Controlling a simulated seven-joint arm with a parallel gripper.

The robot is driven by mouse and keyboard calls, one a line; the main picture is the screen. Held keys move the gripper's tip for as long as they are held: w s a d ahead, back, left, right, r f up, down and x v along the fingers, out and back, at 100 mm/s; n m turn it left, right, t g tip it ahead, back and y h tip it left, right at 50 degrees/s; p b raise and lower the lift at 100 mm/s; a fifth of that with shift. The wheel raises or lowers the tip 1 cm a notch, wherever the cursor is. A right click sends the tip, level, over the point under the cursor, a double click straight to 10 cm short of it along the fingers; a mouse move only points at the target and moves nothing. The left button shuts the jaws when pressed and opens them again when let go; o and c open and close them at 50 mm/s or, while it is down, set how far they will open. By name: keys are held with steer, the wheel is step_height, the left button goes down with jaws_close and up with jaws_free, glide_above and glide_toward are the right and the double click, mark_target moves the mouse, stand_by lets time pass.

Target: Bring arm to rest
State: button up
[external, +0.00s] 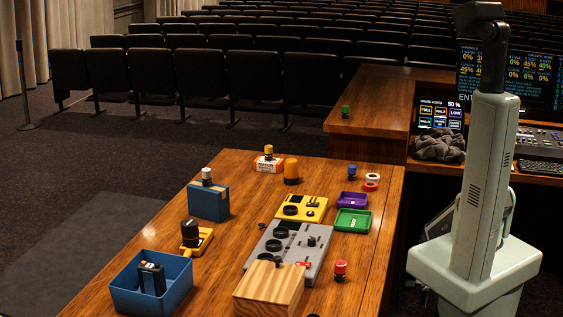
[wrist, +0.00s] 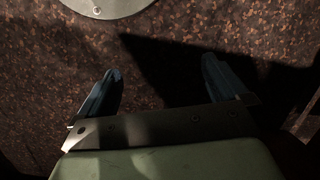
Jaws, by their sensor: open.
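My gripper (wrist: 160,66) shows in the wrist view with its two dark blue fingers spread wide apart and nothing between them. Below it is dark speckled carpet (wrist: 55,75), with shadows across it. In the external view my pale arm stands upright at the right, beside the wooden table. The gripper itself does not show there.
A wooden table (external: 130,282) holds a blue bin (external: 178,297), a grey panel (external: 262,253), a wooden block (external: 268,290), a green tray (external: 352,221) and several small items. A desk with screens stands behind my arm. A round metal plate (wrist: 105,6) is at the wrist view's top edge.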

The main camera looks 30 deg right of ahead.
steer(key=s+a+r+n+g+h, duration=0.1)
steer(key=s+a+n+g, duration=0.3)
steer(key=s, duration=0.6)
steer(key=shift+s+a+r+n+h, duration=0.3)
steer(key=shift+s+a+h, duration=0.1)
steer(key=shift+a, duration=0.65)
